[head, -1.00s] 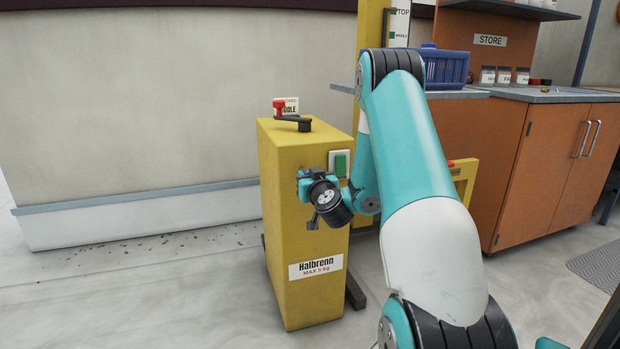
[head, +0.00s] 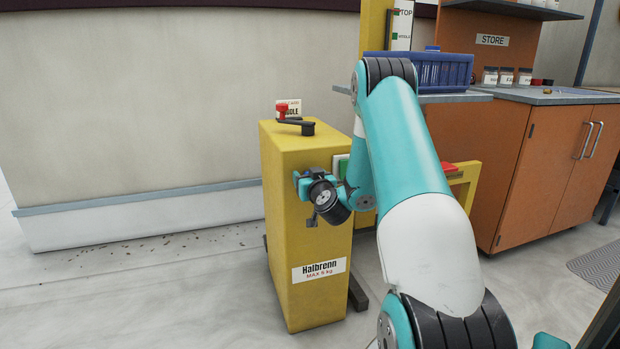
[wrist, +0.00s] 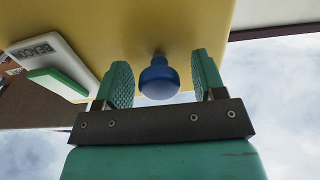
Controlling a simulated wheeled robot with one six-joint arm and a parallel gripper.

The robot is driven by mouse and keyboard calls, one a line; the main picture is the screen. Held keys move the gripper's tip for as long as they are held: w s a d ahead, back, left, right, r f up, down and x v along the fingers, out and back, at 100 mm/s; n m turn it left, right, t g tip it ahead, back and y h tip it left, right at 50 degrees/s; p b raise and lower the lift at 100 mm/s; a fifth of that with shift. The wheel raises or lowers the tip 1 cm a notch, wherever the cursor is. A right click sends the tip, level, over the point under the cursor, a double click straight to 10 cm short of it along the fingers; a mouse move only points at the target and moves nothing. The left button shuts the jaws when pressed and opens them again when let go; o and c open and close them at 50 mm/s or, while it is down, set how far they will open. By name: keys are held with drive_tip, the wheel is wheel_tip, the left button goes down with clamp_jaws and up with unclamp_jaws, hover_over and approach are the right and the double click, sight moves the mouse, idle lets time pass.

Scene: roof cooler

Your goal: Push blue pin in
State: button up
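The blue pin (wrist: 159,78) is a round-headed knob on a narrower neck, standing out from the yellow housing (head: 305,240). In the wrist view my gripper (wrist: 159,66) is open, with one teal finger pad on each side of the pin. Gaps show between the pin head and both pads. In the head view my gripper (head: 303,187) is at the housing's upper front face, and my wrist hides most of the pin's area.
A crank with a red knob (head: 282,111) sits on the housing's top. A green button plate (head: 341,166) is partly behind my arm. A blue crate (head: 447,70) rests behind my arm, near the orange cabinet (head: 550,165).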

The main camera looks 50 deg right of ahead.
drive_tip(key=shift+s+a+f+b, duration=0.25)
drive_tip(key=shift+s+b, duration=0.2)
drive_tip(key=shift+b, duration=0.55)
drive_tip(key=b+v, duration=1.6)
drive_tip(key=b, duration=0.4)
drive_tip(key=shift+r, duration=0.2)
drive_tip(key=shift+s+a, duration=0.15)
drive_tip(key=shift+a, duration=0.05)
